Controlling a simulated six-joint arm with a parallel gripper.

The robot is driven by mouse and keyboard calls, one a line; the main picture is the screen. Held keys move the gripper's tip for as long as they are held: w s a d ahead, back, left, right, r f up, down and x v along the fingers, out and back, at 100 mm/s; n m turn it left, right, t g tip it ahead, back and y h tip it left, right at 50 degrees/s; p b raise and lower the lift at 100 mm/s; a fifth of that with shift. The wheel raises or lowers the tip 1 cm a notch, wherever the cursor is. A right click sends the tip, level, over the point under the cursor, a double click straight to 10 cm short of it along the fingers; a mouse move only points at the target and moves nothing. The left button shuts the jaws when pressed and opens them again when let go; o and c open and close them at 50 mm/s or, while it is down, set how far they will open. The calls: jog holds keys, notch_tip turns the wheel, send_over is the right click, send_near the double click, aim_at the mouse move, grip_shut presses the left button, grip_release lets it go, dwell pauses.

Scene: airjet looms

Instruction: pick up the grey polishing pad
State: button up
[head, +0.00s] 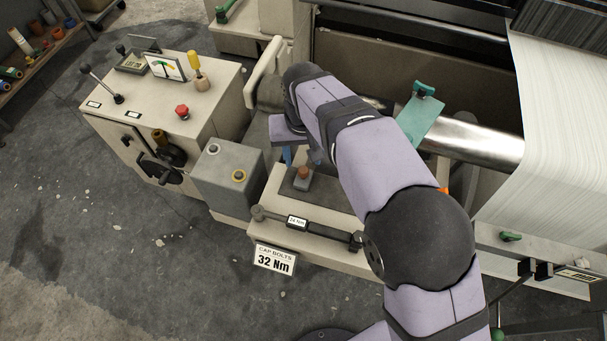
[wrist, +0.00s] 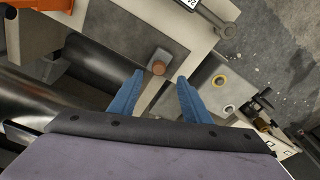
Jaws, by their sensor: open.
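A small grey block with a brown-orange knob on top, which looks like the grey polishing pad (head: 301,184), stands on a dark mat on the cream ledge in the head view. In the wrist view the pad (wrist: 163,55) shows just beyond my fingertips, its knob in line with the gap between them. My gripper (wrist: 160,77) has two blue fingers, spread apart with nothing between them. In the head view my gripper (head: 298,157) is partly hidden by my wrist, just above and behind the pad. I see no contact with the pad.
A torque wrench (head: 310,226) lies along the ledge in front of the pad. A grey box (head: 225,180) with round caps stands to the left, beside a control cabinet (head: 195,100). A shiny roller (head: 470,140) and white warp sheet (head: 560,130) are to the right.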

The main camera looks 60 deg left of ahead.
aim_at(303, 170)
jog(key=shift+w+a+f+p, duration=0.15)
jog(key=shift+f+p, duration=0.45)
jog(key=shift+f, duration=0.6)
jog(key=shift+w+a+f+p, duration=0.15)
jog(key=shift+f+p, duration=0.5)
jog(key=shift+f, duration=0.55)
jog(key=shift+w+a+f+p, duration=0.15)
jog(key=shift+f+p, duration=0.45)
jog(key=shift+f, duration=0.6)
jog(key=shift+s, duration=0.1)
grip_shut()
jog(key=shift+r, duration=0.1)
notch_tip(303, 170, up, 10)
jog(key=b, duration=0.3)
